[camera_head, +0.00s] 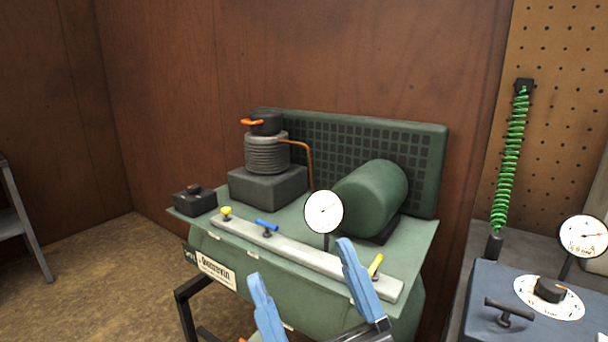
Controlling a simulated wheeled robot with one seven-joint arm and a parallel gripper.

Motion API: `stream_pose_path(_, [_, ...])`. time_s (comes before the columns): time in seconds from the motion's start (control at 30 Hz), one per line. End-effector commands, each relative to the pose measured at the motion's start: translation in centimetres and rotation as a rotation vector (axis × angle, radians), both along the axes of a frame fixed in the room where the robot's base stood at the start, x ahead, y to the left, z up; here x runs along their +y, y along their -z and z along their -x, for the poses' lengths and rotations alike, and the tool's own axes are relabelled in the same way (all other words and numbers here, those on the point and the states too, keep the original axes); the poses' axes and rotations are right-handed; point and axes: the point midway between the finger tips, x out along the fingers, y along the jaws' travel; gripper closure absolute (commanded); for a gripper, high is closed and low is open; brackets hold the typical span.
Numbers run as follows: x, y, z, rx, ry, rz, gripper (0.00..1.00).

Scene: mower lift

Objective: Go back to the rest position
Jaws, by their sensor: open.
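My gripper (308,290) shows at the bottom middle of the head view. Its two blue fingers are spread apart with nothing between them. It is in front of a green compressor (290,290). The right finger overlaps part of the compressor's grey front rail (318,260) in the picture. Whether the finger touches the rail cannot be told.
The compressor carries a yellow knob (226,212), a blue lever (266,225), a yellow lever (376,264) and a white gauge (324,212). At right are a blue-grey box (485,312) with a dial, another gauge (583,236) and a green coiled hose (511,150).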

Motion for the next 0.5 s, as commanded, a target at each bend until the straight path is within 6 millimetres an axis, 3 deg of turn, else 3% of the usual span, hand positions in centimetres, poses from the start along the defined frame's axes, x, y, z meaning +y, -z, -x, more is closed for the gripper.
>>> stream_pose_path(0.27, [-5.0,6.7,4.3,0.33,0.118,-0.16,0.22])
stream_pose_path(0.5, [-9.4,12.8,10.0,0.615,0.213,-0.215,0.22])
